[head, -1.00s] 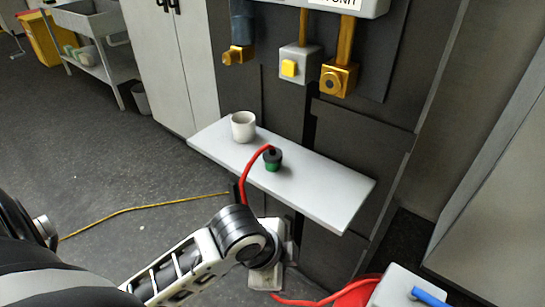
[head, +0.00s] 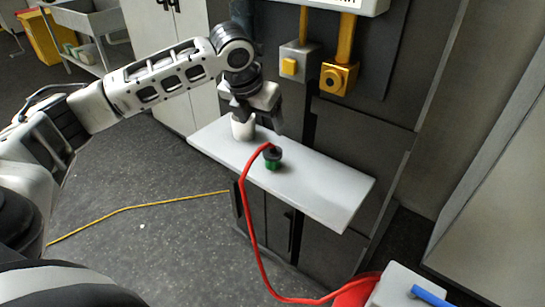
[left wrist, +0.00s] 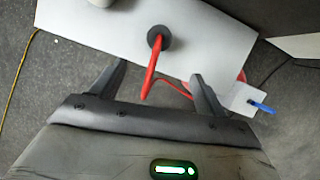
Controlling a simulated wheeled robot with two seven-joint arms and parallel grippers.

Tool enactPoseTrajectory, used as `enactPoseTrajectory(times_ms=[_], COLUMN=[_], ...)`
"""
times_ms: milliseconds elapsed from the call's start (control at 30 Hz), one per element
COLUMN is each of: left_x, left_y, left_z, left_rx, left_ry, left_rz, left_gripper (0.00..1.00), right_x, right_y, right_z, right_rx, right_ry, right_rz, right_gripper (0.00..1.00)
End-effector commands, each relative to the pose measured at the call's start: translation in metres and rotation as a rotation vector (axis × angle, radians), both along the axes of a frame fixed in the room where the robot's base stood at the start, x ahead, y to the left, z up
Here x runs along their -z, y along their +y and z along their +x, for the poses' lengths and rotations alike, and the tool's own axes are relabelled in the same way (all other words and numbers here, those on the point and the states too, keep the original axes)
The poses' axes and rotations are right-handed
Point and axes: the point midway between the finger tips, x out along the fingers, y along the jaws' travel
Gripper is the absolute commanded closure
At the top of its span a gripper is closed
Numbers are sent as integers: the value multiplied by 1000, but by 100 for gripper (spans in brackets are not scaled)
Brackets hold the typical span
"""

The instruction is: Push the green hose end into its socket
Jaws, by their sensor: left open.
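The green hose end (head: 272,164) stands upright on the white shelf (head: 325,188), with a dark cap and a red hose (head: 250,225) leaving its top. In the left wrist view its dark round cap (left wrist: 160,37) lies beyond my fingertips. My left gripper (head: 258,122) is open, above and behind the hose end near the cup, apart from it. In the left wrist view the hose passes between the open fingers (left wrist: 158,72), not gripped. A brass fitting with a round opening (head: 338,78) is on the wall panel; I cannot tell whether it is the socket. My right gripper is not in view.
A white cup (head: 243,129) stands on the shelf, partly hidden by my gripper. A grey box with a yellow button (head: 289,67) is beside the brass fitting. The hose hangs over the shelf's front edge towards a white box (head: 398,287). The shelf's right half is clear.

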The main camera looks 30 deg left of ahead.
Motion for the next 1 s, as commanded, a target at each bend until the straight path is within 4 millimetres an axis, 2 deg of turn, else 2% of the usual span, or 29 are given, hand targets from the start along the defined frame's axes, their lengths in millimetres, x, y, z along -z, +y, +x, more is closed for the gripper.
enactPoseTrajectory(times_ms=[133, 233, 600, 700, 1000], left_x=[1, 10, 79, 91, 99], left_y=[-1, -1, 2, 2, 3], left_z=[1, 4, 32, 38, 41], left_rx=[-1, 0, -1, -1, 0], left_ry=[-1, 1, 2, 0, -2], left_rz=[-1, -2, -2, -2, -1], left_gripper=[26, 26, 26, 26, 26], right_x=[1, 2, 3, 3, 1], right_y=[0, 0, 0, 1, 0], right_z=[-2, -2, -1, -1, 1], right_rx=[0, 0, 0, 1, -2], right_ry=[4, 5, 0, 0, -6], right_rz=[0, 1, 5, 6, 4], right_gripper=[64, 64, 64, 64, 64])
